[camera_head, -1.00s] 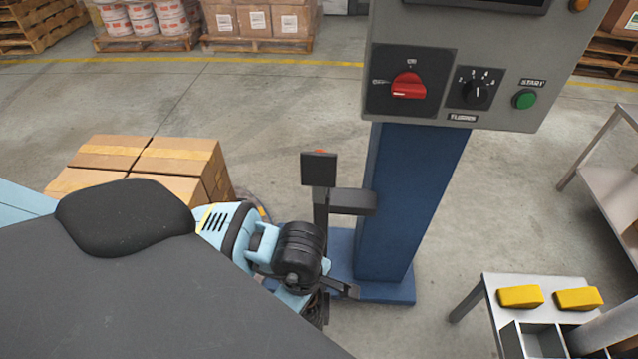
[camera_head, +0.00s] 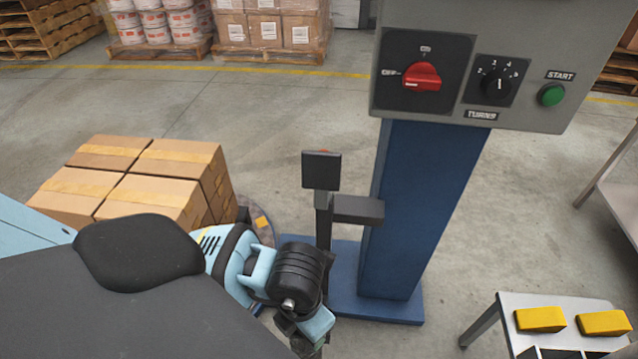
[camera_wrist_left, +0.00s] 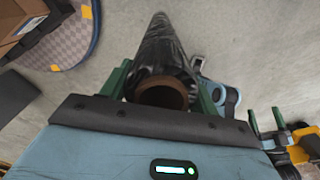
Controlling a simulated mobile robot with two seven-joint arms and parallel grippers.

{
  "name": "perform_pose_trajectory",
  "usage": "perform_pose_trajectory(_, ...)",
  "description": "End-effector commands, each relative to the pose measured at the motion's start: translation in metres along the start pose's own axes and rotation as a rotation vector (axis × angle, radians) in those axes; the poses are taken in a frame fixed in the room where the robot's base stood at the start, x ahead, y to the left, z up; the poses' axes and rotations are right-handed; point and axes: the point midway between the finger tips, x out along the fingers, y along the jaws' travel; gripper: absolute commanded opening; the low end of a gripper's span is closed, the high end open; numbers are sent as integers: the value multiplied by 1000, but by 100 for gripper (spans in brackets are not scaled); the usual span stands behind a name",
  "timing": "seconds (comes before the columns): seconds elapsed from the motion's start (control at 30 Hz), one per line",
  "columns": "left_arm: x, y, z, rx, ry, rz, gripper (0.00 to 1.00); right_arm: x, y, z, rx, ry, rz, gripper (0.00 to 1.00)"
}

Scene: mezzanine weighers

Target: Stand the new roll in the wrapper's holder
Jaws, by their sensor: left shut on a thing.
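The new roll (camera_wrist_left: 160,60) shows in the left wrist view as a long, shiny black film roll with a brown core end (camera_wrist_left: 162,93). My left gripper (camera_wrist_left: 162,85) has its green fingers on both sides of the roll, shut on it. In the head view my left forearm and wrist hide the roll and fingers. The wrapper's dark carriage, apparently the holder (camera_head: 322,205), stands beside the blue column (camera_head: 420,215), just beyond my left wrist. Its lower part is partly hidden. My right gripper (camera_wrist_left: 266,121) shows at the right of the left wrist view, with fingers apart and nothing between them.
Stacked cartons (camera_head: 150,185) stand on the round turntable (camera_head: 263,225) left of the column. A control box (camera_head: 480,75) with a red switch is on the column. A bench (camera_head: 490,325) with yellow items stands at lower right. Floor between column and bench is clear.

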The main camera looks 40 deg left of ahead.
Motion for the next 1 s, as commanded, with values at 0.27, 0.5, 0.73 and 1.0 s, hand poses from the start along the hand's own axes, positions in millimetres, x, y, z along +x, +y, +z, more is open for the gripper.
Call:
perform_pose_trajectory(0.27,11,0,2,-392,-1,-3,4,10,0,11,1,-10,-2,82)
perform_pose_trajectory(0.5,18,0,4,-731,-1,-4,4,19,2,15,-5,-11,-4,82)
perform_pose_trajectory(0.73,23,2,7,-1028,0,-2,4,28,4,21,-12,-18,-5,82)
perform_pose_trajectory(1.0,25,3,8,-1221,-2,-2,4,34,5,20,-12,-11,-4,82)
